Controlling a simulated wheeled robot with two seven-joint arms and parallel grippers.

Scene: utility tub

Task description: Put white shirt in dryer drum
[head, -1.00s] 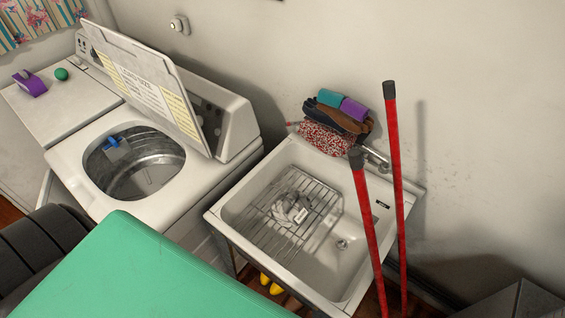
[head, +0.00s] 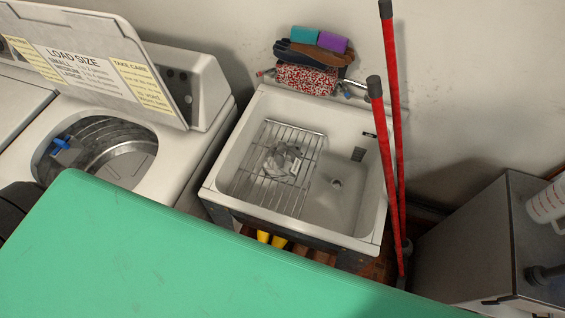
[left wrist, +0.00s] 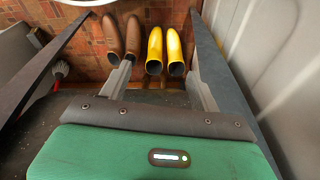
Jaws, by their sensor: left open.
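A top-loading white machine (head: 172,188) stands at the left of the head view with its lid raised. A blue item (head: 62,146) shows in its open metal drum (head: 120,160); I cannot tell whether this is the dryer drum. A crumpled grey-white thing (head: 283,160) lies on a wire rack in the sink; I cannot tell whether it is the white shirt. My left gripper (left wrist: 158,70) is open and empty in the left wrist view, its fingers apart above the floor with boots beyond. My right gripper is not in view.
The white sink (head: 345,215) holds the wire rack (head: 262,190). Two red poles (head: 390,170) stand at its right. Gloves (head: 312,55) and cloths lie at its back edge. Yellow boots (left wrist: 154,50) and brown boots (left wrist: 133,38) stand on the floor. A grey cabinet (head: 470,235) is at right.

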